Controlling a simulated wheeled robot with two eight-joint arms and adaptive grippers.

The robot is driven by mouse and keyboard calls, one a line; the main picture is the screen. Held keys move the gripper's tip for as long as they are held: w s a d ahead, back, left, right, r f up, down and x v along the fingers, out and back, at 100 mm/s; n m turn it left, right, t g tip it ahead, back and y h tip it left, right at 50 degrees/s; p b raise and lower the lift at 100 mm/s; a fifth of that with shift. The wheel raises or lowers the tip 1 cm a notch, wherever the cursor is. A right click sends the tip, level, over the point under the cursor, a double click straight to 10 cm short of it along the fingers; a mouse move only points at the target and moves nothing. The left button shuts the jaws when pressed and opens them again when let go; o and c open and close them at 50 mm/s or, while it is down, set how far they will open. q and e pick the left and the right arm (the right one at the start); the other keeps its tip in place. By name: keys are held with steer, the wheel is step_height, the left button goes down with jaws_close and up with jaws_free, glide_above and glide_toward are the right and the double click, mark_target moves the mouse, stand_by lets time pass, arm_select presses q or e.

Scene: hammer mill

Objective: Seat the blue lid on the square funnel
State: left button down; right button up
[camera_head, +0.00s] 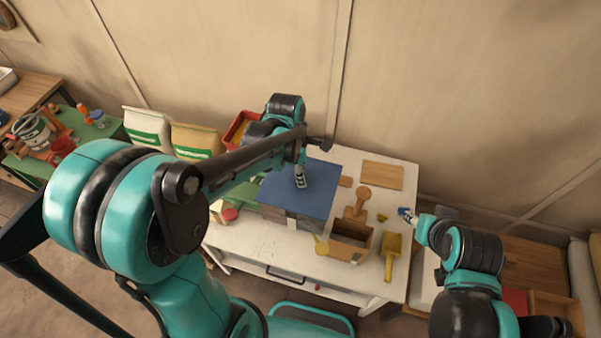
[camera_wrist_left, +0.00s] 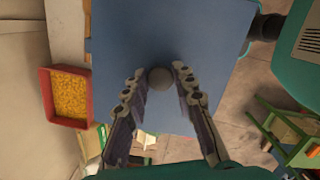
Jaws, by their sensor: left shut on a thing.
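The blue lid (camera_head: 318,199) is a flat square plate over a dark grey and brown box-like body (camera_head: 303,222) on the white table. My left gripper (camera_head: 300,182) is above the lid, pointing down. In the left wrist view my left gripper (camera_wrist_left: 158,76) is shut on the lid's round grey knob (camera_wrist_left: 160,79), and the blue lid (camera_wrist_left: 205,40) spreads beyond the fingers. The square funnel's rim is hidden under the lid; I cannot tell whether lid and rim touch. My right gripper (camera_head: 407,214) is low over the table's right edge, its fingers too small to read.
On the white table (camera_head: 255,244) a wooden box (camera_head: 350,242), a yellow scoop (camera_head: 391,255) and a wooden board (camera_head: 382,176) lie right of the lid. A red tray of yellow grain (camera_wrist_left: 67,97) is beside the lid. Sacks (camera_head: 195,140) stand at the left.

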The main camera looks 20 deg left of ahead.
arm_select(q)
steer(key=shift+f, duration=0.15)
stand_by(0.7)
steer(key=c, duration=1.2)
jaws_free()
steer(key=shift+o, duration=0.2)
step_height(320, 180, up, 12)
steer(key=a, duration=0.1)
steer(key=shift+s+a, duration=0.15)
steer(key=shift+s, duration=0.1)
